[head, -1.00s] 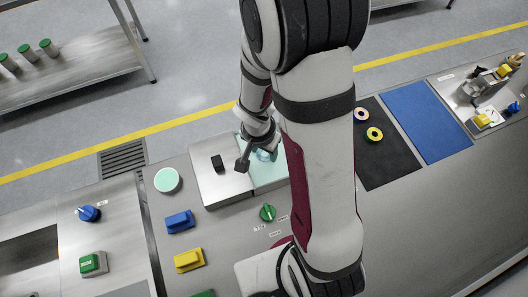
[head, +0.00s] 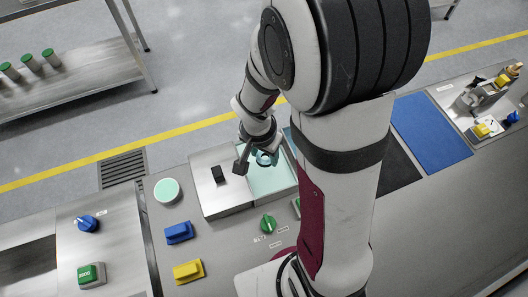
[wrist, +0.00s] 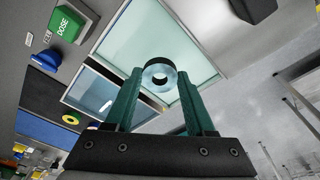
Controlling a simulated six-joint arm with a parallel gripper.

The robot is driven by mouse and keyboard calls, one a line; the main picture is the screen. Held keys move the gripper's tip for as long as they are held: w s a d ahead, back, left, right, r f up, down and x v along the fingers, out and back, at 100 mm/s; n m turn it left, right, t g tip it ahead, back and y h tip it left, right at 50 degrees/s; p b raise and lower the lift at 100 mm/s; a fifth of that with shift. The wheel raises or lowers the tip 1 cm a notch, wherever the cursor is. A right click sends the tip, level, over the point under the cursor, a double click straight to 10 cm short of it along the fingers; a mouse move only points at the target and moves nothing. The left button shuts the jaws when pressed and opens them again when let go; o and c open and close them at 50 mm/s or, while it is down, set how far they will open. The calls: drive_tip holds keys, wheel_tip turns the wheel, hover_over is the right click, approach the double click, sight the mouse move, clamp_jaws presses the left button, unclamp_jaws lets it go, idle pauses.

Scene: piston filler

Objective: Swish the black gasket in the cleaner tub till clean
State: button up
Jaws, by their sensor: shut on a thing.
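My gripper (wrist: 160,98) has its two green fingers closed on a ring (wrist: 160,66), which I take to be the gasket. The ring looks pale blue-grey with a darker rim and hole, not plainly black. In the head view the ring (head: 264,158) shows at my fingertips, over the back part of the cleaner tub (head: 272,183), a square tub with pale teal liquid. The tub also fills the upper middle of the wrist view (wrist: 180,30). I cannot tell whether the ring is touching the liquid.
A metal plate with a black handle (head: 217,174) adjoins the tub on the left. A second bluish tub (wrist: 98,93) lies beside it. A yellow ring (wrist: 70,119) lies on a black mat. A green knob (head: 268,224) stands in front of the tub.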

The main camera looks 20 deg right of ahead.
idle(0.5)
drive_tip(key=shift+r, duration=2)
